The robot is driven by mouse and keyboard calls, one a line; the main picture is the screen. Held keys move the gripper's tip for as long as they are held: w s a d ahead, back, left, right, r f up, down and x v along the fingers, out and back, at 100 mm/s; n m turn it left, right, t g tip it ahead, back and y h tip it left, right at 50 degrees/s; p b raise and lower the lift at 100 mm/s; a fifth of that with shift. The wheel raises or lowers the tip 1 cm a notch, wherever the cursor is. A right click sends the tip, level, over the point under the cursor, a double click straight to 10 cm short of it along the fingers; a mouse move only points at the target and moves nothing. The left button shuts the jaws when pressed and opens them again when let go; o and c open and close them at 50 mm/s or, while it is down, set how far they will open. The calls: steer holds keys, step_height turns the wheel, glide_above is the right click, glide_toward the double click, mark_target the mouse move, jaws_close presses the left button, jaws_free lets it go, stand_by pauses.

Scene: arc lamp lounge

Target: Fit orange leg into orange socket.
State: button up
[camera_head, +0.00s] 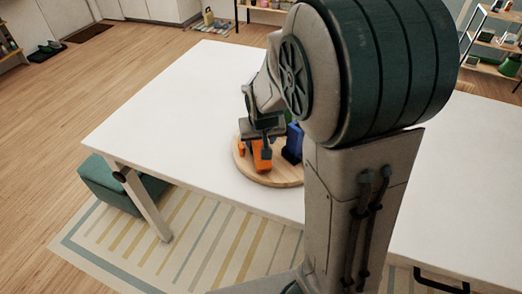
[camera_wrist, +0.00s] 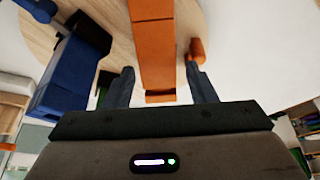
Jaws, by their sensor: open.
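A large orange block (camera_head: 262,158) stands on the round wooden board (camera_head: 243,168); in the wrist view the orange block (camera_wrist: 152,45) runs from the top edge down between my fingers. A small rounded orange piece (camera_head: 241,148) stands to its left, and shows at the right in the wrist view (camera_wrist: 195,48). I cannot tell for certain which is the leg and which the socket. My gripper (camera_head: 262,140) is over the block, and in the wrist view my gripper (camera_wrist: 162,87) is open, with a finger on either side and gaps visible. Contact cannot be seen.
A blue block (camera_head: 292,143) stands on the board right of the orange block, at the left in the wrist view (camera_wrist: 68,72). Something green is partly hidden behind it. The white table (camera_head: 180,110) is clear left of the board. A green stool (camera_head: 115,185) is beneath.

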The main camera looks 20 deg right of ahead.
mark_target(260, 143)
steer(key=shift+b+x, duration=0.45)
steer(key=shift+x, duration=2.25)
steer(key=shift+d, duration=0.15)
steer(key=shift+s, duration=0.1)
steer(key=c, duration=1)
steer(key=shift+r, duration=0.1)
